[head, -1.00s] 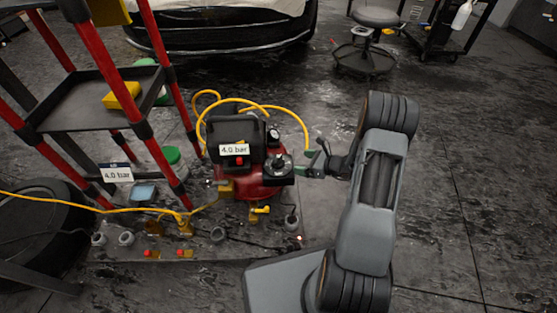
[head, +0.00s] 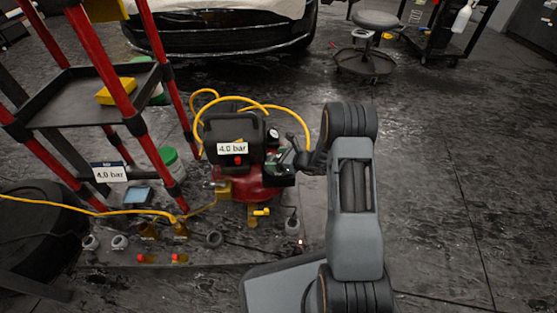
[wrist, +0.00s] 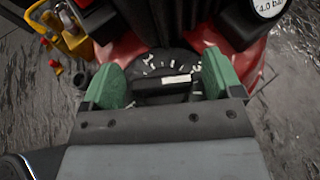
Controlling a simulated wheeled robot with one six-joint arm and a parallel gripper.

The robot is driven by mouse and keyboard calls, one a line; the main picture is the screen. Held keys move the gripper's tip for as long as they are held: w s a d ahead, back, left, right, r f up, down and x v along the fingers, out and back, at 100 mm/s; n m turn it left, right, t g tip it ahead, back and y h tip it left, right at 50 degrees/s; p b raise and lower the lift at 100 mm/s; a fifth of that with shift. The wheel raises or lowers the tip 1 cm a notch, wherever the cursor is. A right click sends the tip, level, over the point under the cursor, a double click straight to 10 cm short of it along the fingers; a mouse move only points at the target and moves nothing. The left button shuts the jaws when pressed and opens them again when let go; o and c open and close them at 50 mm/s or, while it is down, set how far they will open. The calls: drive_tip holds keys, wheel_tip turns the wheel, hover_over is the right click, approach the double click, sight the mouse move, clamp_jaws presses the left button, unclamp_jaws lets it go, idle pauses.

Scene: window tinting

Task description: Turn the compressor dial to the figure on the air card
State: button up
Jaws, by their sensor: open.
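The red compressor (head: 255,188) stands on the floor mat with a black top bearing a "4.0 bar" label (head: 232,148). The air card (head: 110,173) on the red cart also reads "4.0 bar". In the wrist view the dial (wrist: 152,66) is a dark face with white marks, and its black knob (wrist: 150,88) carries a white pointer bar lying nearly level, tipped up to the right. My gripper (wrist: 166,78) is open, with one green fingertip on each side of the knob. I cannot tell whether they touch it. In the head view my gripper (head: 284,166) largely hides the dial.
A yellow hose (head: 240,99) loops behind the compressor. The red-framed cart (head: 75,95) stands close on the left, with fittings on the mat in front. A stool (head: 375,20) and a car are at the back. The floor on the right is clear.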

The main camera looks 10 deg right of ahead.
drive_tip(key=c, duration=0.9)
drive_tip(key=shift+m+t+h, duration=0.6)
drive_tip(key=shift+m+h, duration=0.2)
drive_tip(key=o, duration=0.9)
drive_tip(key=shift+d, duration=0.1)
